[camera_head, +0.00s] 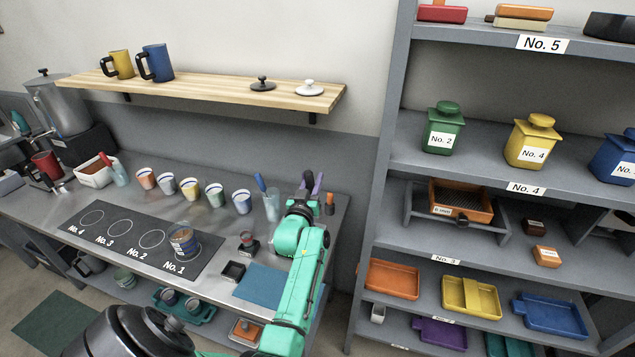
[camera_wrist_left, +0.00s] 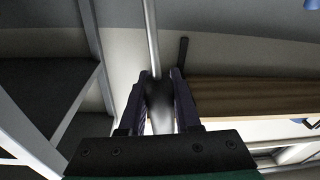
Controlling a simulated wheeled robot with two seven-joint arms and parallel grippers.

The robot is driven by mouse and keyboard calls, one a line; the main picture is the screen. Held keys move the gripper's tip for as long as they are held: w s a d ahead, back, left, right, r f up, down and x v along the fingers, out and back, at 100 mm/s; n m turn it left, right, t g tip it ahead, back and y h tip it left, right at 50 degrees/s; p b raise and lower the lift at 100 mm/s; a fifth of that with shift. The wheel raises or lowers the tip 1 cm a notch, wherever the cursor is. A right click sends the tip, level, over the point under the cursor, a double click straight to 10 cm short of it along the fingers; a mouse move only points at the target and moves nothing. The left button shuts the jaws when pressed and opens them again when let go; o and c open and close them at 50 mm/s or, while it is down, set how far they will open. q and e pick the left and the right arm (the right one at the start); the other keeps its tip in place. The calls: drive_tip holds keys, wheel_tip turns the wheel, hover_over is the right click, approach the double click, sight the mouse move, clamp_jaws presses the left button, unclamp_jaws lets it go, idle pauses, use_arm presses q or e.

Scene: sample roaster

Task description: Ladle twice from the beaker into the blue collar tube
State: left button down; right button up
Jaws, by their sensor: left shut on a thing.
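My left gripper (camera_head: 311,183) is at the right end of the steel counter, above its surface. In the left wrist view the left gripper (camera_wrist_left: 162,85) is shut on a thin metal rod (camera_wrist_left: 150,35), which looks like a ladle handle; its far end is out of view. A clear glass vessel (camera_head: 184,243) with brown contents stands on the No. 1 ring. Another clear vessel (camera_head: 271,208) with a blue-handled tool stands just left of my left gripper. I cannot tell for sure which is the beaker, and I cannot make out the blue collar tube. My right gripper is out of view.
Several cups (camera_head: 214,196) stand in a row along the back of the counter. A black mat (camera_head: 118,237) with numbered rings, a small black tray (camera_head: 232,272) and a blue mat (camera_head: 262,287) lie in front. A wooden shelf (camera_head: 200,92) hangs above; a grey rack (camera_head: 378,200) stands at right.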

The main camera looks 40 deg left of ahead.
use_arm(q)
drive_tip(key=shift+s+a+f+n+g+y+b, duration=0.35)
drive_tip(key=shift+s+a+f+n+y+b, duration=1.35)
drive_tip(key=shift+n, duration=1.95)
drive_tip(key=shift+s+a+f+n+g+y+b, duration=0.4)
drive_tip(key=shift+s+a+f+n+y+b, duration=0.45)
drive_tip(key=shift+a+f+n+b, duration=1.7)
drive_tip(key=shift+s+a+f+n+g+y+b, duration=0.45)
drive_tip(key=shift+s+f+n+y+b, duration=0.85)
drive_tip(key=shift+n+b, duration=2.4)
drive_tip(key=shift+f+n+p, duration=0.15)
drive_tip(key=shift+n+p, duration=0.95)
